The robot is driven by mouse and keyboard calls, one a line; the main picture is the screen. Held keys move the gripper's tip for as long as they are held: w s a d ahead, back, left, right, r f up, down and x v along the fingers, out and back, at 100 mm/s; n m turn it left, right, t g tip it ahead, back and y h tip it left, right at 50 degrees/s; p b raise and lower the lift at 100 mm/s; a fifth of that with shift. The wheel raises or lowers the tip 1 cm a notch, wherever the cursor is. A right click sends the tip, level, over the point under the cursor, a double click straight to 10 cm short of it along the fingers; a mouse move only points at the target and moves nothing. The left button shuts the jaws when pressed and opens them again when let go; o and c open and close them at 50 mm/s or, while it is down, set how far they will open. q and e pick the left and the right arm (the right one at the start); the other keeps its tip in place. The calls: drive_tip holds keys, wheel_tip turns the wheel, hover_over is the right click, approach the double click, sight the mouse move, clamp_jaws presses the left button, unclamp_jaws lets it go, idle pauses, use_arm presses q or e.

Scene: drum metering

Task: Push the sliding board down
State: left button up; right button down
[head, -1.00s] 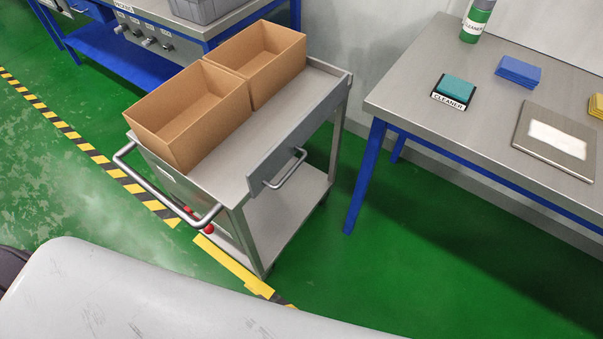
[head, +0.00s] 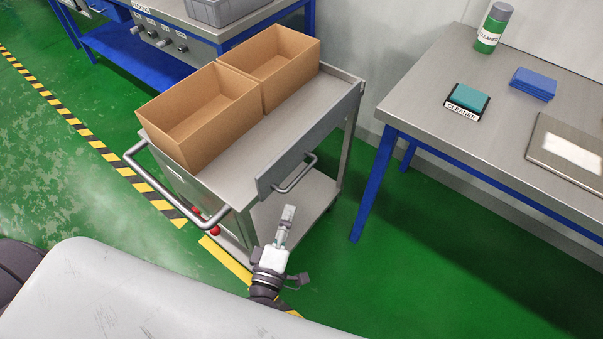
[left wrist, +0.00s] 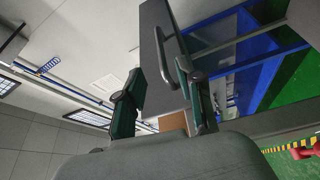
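The sliding board (head: 318,141) is a grey panel along the right side of the metal cart. It stands up against the side of the cart top and carries a bent metal handle (head: 296,173). My left gripper (head: 288,212) is below and in front of the handle, apart from it in the head view. In the left wrist view the two fingers (left wrist: 158,72) are spread with nothing held. The board (left wrist: 157,48) and its handle (left wrist: 168,42) show beyond and between them. My right gripper is not in view.
Two open cardboard boxes (head: 203,112) stand on the cart top. The cart's push handle (head: 180,198) sticks out at the near left. A steel table (head: 428,108) with a cleaner bottle (head: 493,28) stands to the right. Green floor is free between cart and table.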

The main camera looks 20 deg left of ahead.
sight(302, 174)
use_arm(q)
drive_tip(key=w, duration=0.4)
drive_tip(key=w+p, duration=0.1)
drive_tip(key=w, duration=0.7)
drive_tip(key=shift+a+r, duration=0.2)
drive_tip(key=shift+r, duration=0.2)
clamp_jaws()
